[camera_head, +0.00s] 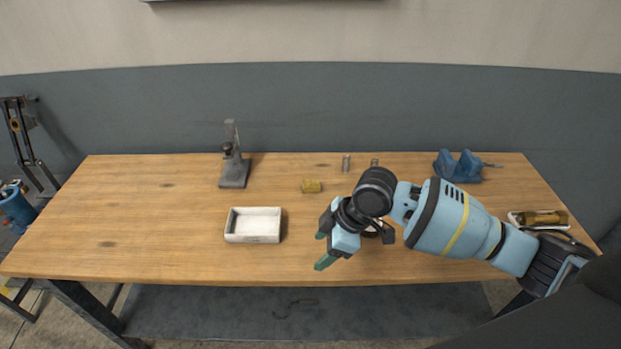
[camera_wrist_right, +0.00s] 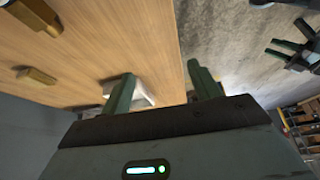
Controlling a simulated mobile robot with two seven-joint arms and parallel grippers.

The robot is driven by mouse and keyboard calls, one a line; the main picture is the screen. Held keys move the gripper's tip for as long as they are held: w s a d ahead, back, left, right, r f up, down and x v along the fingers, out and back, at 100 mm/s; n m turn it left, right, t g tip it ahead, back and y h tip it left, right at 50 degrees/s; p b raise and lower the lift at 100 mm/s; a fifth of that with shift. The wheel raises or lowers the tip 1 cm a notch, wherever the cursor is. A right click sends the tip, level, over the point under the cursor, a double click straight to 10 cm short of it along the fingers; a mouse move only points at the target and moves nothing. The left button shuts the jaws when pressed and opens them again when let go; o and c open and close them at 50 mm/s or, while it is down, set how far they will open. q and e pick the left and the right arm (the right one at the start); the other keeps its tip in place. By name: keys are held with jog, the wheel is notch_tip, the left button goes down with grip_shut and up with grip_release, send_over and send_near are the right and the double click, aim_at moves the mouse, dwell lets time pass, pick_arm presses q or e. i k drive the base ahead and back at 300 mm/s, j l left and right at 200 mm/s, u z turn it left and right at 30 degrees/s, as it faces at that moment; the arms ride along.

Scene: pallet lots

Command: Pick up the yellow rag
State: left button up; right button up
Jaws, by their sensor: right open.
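A yellow-brown piece in the right wrist view (camera_wrist_right: 36,76) looks like the same thing. My right gripper (camera_head: 322,250) is open and empty over the front part of the table. It is nearer the front edge than the rag, apart from it, with its fingers pointing left. Its two green fingers (camera_wrist_right: 165,90) stand wide apart. What looks like my left gripper (camera_wrist_right: 288,46) shows small at the right of the wrist view; its jaws are unclear.
A white open tray (camera_head: 253,225) stands left of my right gripper. A grey stand (camera_head: 234,165) is behind it. Small metal cylinders (camera_head: 346,163) stand at the back. A blue vise-like block (camera_head: 459,166) and a yellow-brown item (camera_head: 541,217) are at right. The table's left is clear.

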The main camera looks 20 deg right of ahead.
aim_at(309, 186)
jog(key=i+l, duration=0.2)
jog(key=i, duration=0.2)
jog(key=i+l, duration=0.15)
jog(key=i, duration=0.3)
